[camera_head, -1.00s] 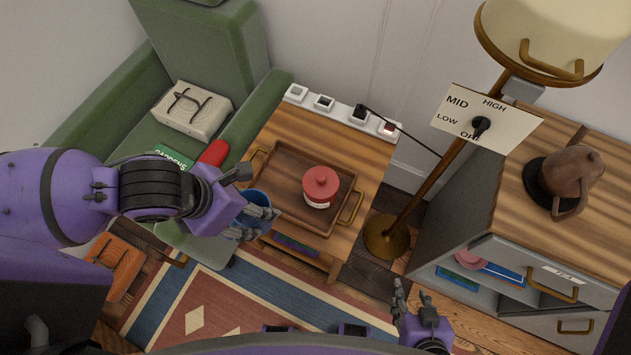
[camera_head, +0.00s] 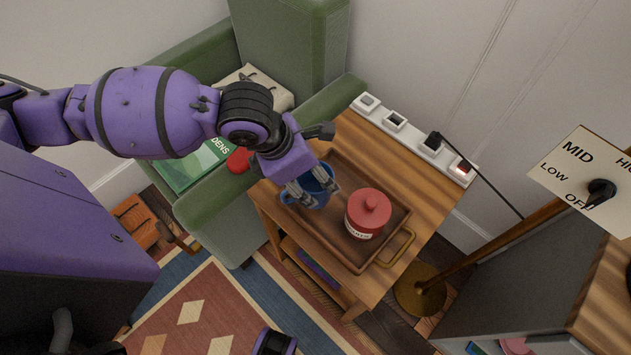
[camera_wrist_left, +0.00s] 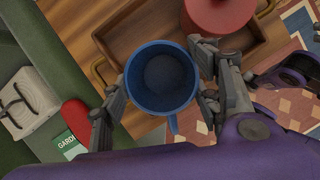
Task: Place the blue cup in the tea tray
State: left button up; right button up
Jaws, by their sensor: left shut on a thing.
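The blue cup (camera_head: 318,187) is held by my left gripper (camera_head: 312,190), which is shut on it. In the head view it appears over the left part of the wooden tea tray (camera_head: 345,262); I cannot tell whether it touches the tray. In the left wrist view the cup (camera_wrist_left: 161,77) is upright and empty, with my left gripper's fingers (camera_wrist_left: 160,95) on either side. A red lidded jar (camera_head: 367,214) stands in the right part of the tray. The gripper hides part of the cup and the tray's left side.
The tray sits on a small wooden table (camera_head: 428,190) with a power strip (camera_head: 415,138) along its back edge. A green armchair (camera_head: 215,196) adjoins on the left. A lamp stand (camera_head: 470,261) and grey cabinet (camera_head: 530,275) stand to the right.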

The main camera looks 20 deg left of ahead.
aim_at(321, 188)
pick_arm(q)
jog(key=shift+w+f, duration=0.35)
jog(key=shift+f, duration=0.05)
jog(key=f, duration=0.3)
jog(key=shift+w+f+b, duration=0.2)
jog(key=shift+f+b, duration=0.1)
jog(key=o, duration=1.4)
jog(key=p+v, duration=0.2)
jog(key=v, duration=1)
